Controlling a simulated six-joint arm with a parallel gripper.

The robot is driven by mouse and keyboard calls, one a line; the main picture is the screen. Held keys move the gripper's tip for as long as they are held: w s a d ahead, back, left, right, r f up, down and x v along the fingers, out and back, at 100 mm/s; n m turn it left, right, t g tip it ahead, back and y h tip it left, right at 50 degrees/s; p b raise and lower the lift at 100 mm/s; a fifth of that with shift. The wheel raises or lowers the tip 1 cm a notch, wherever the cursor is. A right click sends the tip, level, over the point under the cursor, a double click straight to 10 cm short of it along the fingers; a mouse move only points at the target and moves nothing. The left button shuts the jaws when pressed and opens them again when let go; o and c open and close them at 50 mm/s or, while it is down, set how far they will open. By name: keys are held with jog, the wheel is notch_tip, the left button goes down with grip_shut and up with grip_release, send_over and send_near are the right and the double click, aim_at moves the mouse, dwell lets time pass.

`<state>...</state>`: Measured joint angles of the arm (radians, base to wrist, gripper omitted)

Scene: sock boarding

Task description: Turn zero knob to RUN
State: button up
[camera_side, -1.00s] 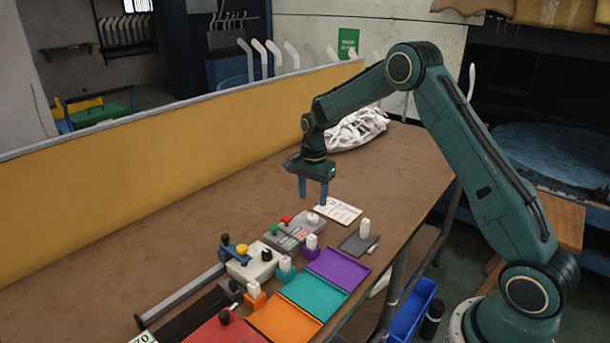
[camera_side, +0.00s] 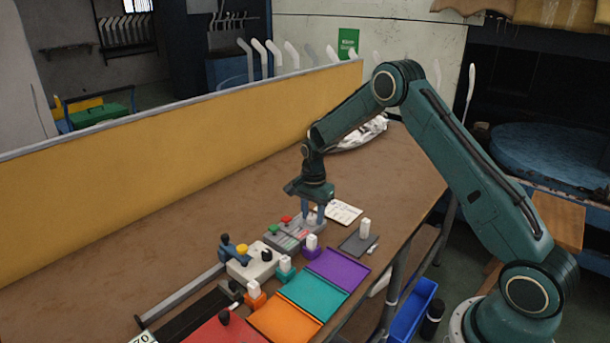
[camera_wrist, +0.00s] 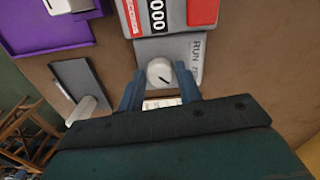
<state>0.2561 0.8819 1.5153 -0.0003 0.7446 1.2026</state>
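The zero knob (camera_wrist: 160,73) is a round white knob with a dark pointer line. It sits on a grey panel (camera_wrist: 183,47) beside the printed word RUN in the wrist view. The pointer line slants and does not clearly line up with RUN. My gripper (camera_wrist: 160,92) is open, with one blue finger on each side of the knob; whether they touch it I cannot tell. In the side view my gripper (camera_side: 313,212) is low over the right end of the grey control box (camera_side: 290,236), and its fingers partly hide the knob.
A dark grey plate with a white block (camera_side: 365,228) stands right of the box. Purple (camera_side: 338,266), teal (camera_side: 312,292) and orange (camera_side: 285,320) trays lie in front. A white printed card (camera_side: 343,212) lies behind. A yellow wall (camera_side: 150,160) runs along the table's far side.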

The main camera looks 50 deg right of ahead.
jog(key=c, duration=0.6)
jog(key=shift+o, duration=0.3)
jog(key=shift+n, duration=0.4)
jog(key=n, duration=0.6)
jog(key=shift+n, duration=0.4)
jog(key=n, duration=1)
jog(key=shift+n, duration=0.3)
jog(key=shift+r, duration=0.1)
